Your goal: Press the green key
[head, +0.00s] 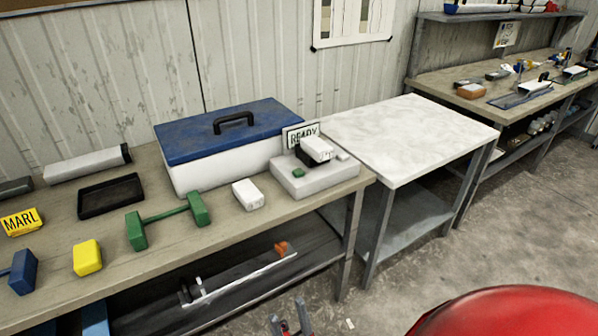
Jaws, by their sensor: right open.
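A small green key (299,173) sits on top of a grey box-like device (322,182) at the right end of the left workbench. A white block with dark parts (316,149) is right behind the key, and a small white piece (343,156) is to its right. A sign reading READY (297,134) stands at the back of the device. My right gripper (290,318) is at the bottom edge of the head view, low in front of the bench and well apart from the key. It is open and looks empty. My left gripper is not in view.
A blue-lidded white case (225,178), a white block (248,194), a green dumbbell-shaped piece (167,216), a yellow block (87,257) and a black tray (110,195) occupy the workbench (250,230). A bare white-topped table (405,135) stands to the right.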

